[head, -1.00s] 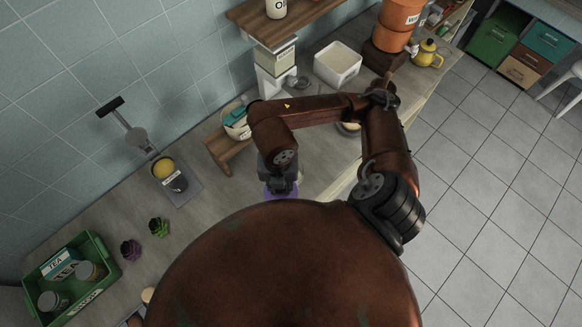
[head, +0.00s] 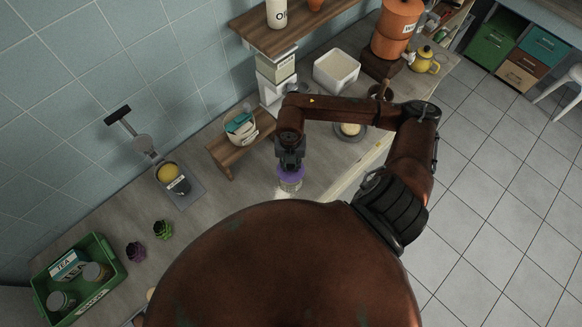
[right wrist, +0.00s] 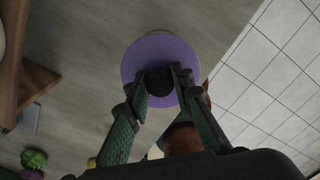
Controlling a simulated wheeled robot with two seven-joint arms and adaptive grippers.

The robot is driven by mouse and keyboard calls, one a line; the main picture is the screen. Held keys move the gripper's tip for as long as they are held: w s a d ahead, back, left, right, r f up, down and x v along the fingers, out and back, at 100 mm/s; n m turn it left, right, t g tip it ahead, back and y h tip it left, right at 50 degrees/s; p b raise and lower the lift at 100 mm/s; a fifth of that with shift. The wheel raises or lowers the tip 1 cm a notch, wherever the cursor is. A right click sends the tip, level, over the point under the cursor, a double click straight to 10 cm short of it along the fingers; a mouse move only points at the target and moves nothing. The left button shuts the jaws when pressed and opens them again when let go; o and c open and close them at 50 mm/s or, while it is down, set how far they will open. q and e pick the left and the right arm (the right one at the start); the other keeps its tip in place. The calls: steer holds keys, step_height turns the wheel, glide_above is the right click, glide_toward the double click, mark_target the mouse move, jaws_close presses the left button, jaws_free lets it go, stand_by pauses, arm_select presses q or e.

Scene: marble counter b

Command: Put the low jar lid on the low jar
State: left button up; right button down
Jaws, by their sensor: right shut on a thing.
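The low jar lid (head: 290,172) is a purple disc with a dark knob. My right gripper (head: 289,157) is shut on that knob and holds the lid roughly level. In the right wrist view the gripper (right wrist: 160,84) has its fingers on either side of the knob, and the lid (right wrist: 135,60) spreads out beyond them. The low jar (head: 290,186) shows as a pale, small body right below the lid on the counter. I cannot tell whether lid and jar touch. My left gripper is not in view.
A wooden stand (head: 228,163) with a white pot (head: 238,130) is left of the gripper. A white bin (head: 337,72) stands behind. The counter's right edge is near.

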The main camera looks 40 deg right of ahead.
mark_target(290, 170)
step_height(290, 170, down, 2)
steer(key=shift+s+a+f+p, duration=0.1)
steer(key=shift+p, duration=0.4)
steer(key=shift+f, duration=0.2)
steer(key=shift+f, duration=0.1)
steer(key=shift+f, duration=0.15)
steer(key=c, duration=1.7)
jaws_free()
steer(key=shift+r, duration=0.2)
